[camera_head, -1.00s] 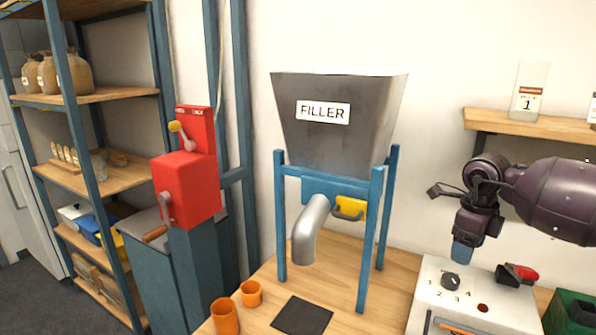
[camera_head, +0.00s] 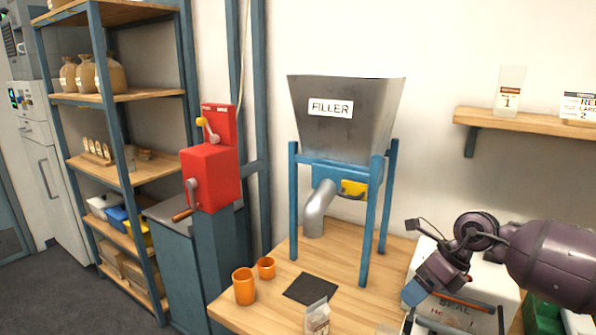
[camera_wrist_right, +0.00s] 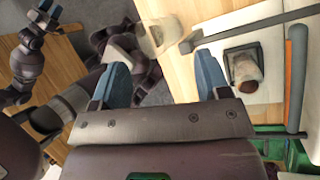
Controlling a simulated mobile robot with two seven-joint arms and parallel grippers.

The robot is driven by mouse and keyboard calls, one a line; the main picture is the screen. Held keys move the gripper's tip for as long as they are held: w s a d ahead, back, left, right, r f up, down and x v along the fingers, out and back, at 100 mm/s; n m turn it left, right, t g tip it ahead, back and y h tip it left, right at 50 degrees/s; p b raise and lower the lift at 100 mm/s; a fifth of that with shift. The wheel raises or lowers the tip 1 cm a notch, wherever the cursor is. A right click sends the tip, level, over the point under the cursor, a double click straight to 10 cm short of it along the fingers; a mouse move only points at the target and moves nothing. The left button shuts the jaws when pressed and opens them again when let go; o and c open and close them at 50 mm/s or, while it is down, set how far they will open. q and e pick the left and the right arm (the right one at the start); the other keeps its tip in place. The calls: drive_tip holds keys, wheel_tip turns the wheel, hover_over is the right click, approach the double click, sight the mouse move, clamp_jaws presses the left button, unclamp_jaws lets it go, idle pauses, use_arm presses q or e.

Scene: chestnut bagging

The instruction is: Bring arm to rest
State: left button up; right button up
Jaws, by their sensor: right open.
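My right arm comes in from the right in the head view. Its gripper (camera_head: 413,292) has blue fingertips, points down and left, and is above the white heat sealer (camera_head: 508,290). In the right wrist view its blue fingers (camera_wrist_right: 163,80) are spread apart with nothing between them. Dark purple links of my other arm (camera_wrist_right: 62,105) show at the left of the wrist view; the state of its jaws cannot be made out. A small filled bag (camera_head: 317,318) stands on the table at the bottom of the head view, apart from the right gripper.
The filler hopper (camera_head: 345,120) on its blue stand, two orange cups (camera_head: 244,287) and a black mat (camera_head: 310,288) are on the wooden table. A red crank machine (camera_head: 209,172) is left. A wall shelf (camera_head: 540,124) is above my right arm. A green crate (camera_head: 541,316) is lower right.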

drive_tip(key=s+a+r+m+t+y, duration=0.25)
drive_tip(key=a+m+t+y, duration=0.2)
drive_tip(key=a, duration=0.25)
drive_tip(key=s+a+r+m+t+y, duration=0.1)
drive_tip(key=s+a+m+t+y, duration=0.3)
drive_tip(key=a+m+y, duration=0.25)
drive_tip(key=s+d+f+m+t+h, duration=0.4)
drive_tip(key=d+m+h, duration=0.4)
drive_tip(key=m, duration=0.5)
drive_tip(key=s+d+f+m+t+h, duration=0.1)
drive_tip(key=s+d+f+m+h, duration=0.2)
drive_tip(key=d+f+m+h, duration=0.6)
drive_tip(key=s+f+m+g, duration=0.4)
drive_tip(key=s+m+g, duration=0.15)
drive_tip(key=s, duration=0.55)
drive_tip(key=s+f+m+g, duration=0.3)
drive_tip(key=s+m+g, duration=0.25)
drive_tip(key=s, duration=0.45)
drive_tip(key=w+f+t, duration=0.6)
drive_tip(key=f+t, duration=0.2)
drive_tip(key=f, duration=0.2)
drive_tip(key=shift+f+n, duration=0.15)
drive_tip(key=shift+n, duration=0.25)
